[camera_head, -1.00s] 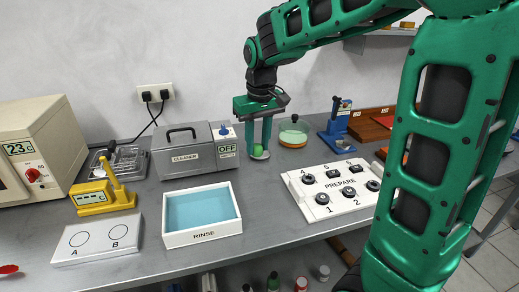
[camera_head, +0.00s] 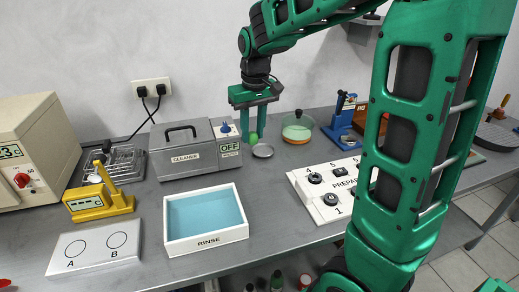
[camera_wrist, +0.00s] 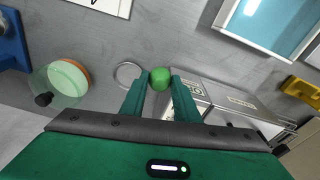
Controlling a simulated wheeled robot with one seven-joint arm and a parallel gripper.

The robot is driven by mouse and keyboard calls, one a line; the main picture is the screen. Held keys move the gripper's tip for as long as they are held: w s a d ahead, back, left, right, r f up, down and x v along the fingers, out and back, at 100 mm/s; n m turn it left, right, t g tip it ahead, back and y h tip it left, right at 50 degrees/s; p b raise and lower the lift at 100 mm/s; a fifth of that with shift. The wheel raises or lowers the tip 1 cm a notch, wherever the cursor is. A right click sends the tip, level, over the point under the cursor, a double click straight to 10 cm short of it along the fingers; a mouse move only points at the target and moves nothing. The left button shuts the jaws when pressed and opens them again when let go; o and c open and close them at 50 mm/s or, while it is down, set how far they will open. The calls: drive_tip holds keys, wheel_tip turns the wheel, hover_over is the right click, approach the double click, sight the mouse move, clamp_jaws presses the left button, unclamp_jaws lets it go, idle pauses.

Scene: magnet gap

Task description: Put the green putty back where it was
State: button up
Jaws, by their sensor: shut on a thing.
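The green putty (camera_head: 253,138) is a small ball between the fingertips of my gripper (camera_head: 254,134). My gripper points down and is shut on it. It also shows between the fingers in the wrist view (camera_wrist: 160,77). A small round metal dish (camera_head: 263,151) stands on the bench just right of and below the putty in the head view. In the wrist view the dish (camera_wrist: 128,74) looks empty and lies just left of the putty. The putty appears held above the bench, beside the dish; the exact height is hard to tell.
The cleaner box (camera_head: 186,150) stands close on the left. A lidded glass bowl (camera_head: 297,128) is to the right, with a blue stand (camera_head: 341,125) beyond. The rinse tray (camera_head: 205,221) and the white numbered PREPARE board (camera_head: 313,194) are in front, with bare bench between them.

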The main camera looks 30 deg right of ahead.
drive_tip(key=w+d+f, duration=0.4)
drive_tip(key=d, duration=0.1)
drive_tip(key=w+d+f, duration=0.2)
drive_tip(key=w, duration=0.1)
drive_tip(key=shift+d+f, duration=0.2)
drive_tip(key=shift+d, duration=0.2)
drive_tip(key=shift+f, duration=1.95)
drive_tip(key=o, duration=0.8)
drive_tip(key=shift+f, duration=0.15)
drive_tip(key=shift+o, duration=0.2)
